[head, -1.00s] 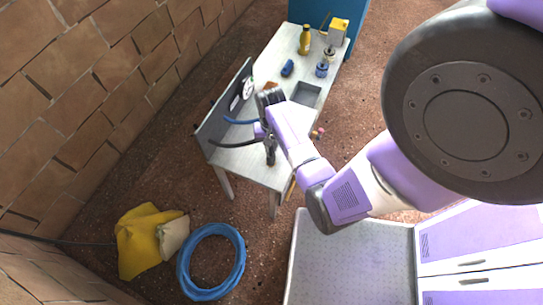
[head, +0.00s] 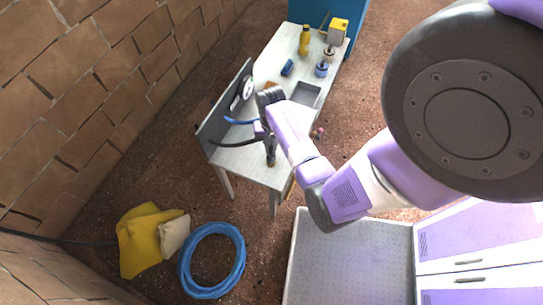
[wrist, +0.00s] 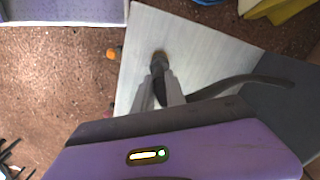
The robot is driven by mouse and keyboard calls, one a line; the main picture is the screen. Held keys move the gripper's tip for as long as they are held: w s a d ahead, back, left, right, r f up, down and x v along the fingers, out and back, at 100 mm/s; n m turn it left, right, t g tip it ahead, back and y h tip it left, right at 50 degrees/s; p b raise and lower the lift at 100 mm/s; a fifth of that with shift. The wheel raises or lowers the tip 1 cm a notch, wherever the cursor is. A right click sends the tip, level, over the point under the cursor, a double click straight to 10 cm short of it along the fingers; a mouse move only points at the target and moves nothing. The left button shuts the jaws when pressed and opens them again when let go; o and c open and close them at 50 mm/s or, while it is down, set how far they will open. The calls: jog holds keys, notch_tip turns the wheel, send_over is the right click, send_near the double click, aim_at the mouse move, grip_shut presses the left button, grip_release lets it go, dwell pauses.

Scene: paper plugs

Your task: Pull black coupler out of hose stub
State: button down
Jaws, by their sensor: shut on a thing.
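My gripper (wrist: 160,84) is shut on the black coupler (wrist: 159,62), a short dark piece between its two grey fingers. The coupler's rounded end shows beyond the fingertips, over the pale tabletop. A black hose (wrist: 243,79) curves from the grey panel toward the gripper. Its end is hidden behind my wrist, so I cannot tell whether coupler and hose stub are joined. In the head view, my gripper (head: 270,153) is at the near left end of the table, beside the black hose (head: 234,143).
The grey panel (head: 215,127) stands along the table's left edge, with a gauge and a blue hose (head: 239,121). A yellow bottle (head: 304,42), blue block (head: 287,68) and tray (head: 308,96) are farther back on the table (head: 270,70). A blue hose coil (head: 238,263) lies on the floor.

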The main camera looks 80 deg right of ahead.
jog(key=shift+r+p, duration=1.8)
jog(key=shift+p, duration=0.25)
jog(key=shift+r+p, duration=1.45)
jog(key=shift+p, duration=0.3)
